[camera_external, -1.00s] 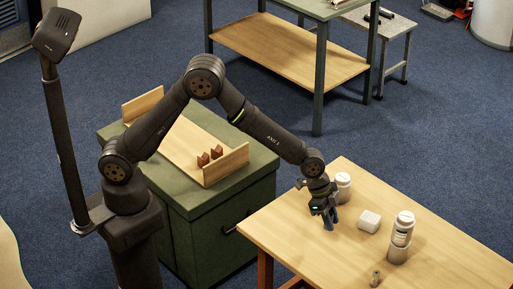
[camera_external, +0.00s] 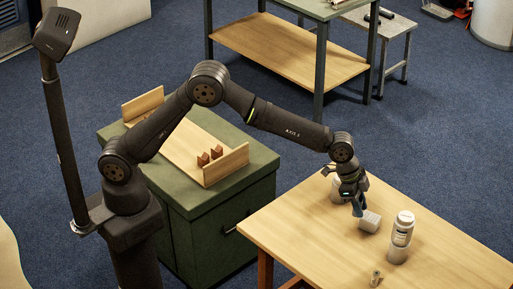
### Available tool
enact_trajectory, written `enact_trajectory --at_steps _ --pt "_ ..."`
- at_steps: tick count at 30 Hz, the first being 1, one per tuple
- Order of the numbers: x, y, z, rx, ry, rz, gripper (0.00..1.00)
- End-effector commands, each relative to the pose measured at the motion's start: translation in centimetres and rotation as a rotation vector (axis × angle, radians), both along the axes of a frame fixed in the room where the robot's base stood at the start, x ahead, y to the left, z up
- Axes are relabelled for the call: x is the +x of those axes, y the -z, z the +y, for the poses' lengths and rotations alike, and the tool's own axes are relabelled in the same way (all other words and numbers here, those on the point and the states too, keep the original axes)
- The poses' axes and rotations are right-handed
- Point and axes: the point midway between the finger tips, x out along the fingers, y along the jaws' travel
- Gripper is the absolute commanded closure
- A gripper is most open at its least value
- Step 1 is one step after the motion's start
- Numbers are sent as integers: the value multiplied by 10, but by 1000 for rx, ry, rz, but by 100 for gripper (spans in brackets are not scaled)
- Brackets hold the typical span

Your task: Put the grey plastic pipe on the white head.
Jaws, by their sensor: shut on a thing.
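My gripper (camera_external: 357,210) points down over the back part of the wooden table, close to the white block. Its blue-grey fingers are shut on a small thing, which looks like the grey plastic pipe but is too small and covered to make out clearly. The white block (camera_external: 370,222) lies on the table just right of and below the fingertips in the picture. I cannot tell whether they touch. No part is plainly marked as the white head; a white-topped bottle shape (camera_external: 403,228) stands upright on a grey cylinder (camera_external: 397,254) further right.
Another white container (camera_external: 338,192) stands behind my gripper, partly hidden. A small beige fitting (camera_external: 376,278) lies near the table's front. The wooden table (camera_external: 300,235) is bare at left and far right. A green cabinet (camera_external: 205,235) stands left of it.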

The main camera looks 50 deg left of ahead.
Motion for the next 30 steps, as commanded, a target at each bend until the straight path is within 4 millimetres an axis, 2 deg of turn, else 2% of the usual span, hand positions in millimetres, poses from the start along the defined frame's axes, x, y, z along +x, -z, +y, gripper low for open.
enact_trajectory --at_steps 5,15,18,21,26,30 --pt "21 5 1 1 -10 0 98" --pt "93 50 20 1 -9 1 98" --pt "108 60 23 0 -9 0 98" --pt "117 65 25 0 -7 0 98" --pt "120 73 26 1 -5 0 98" --pt "119 93 26 1 -5 2 98"
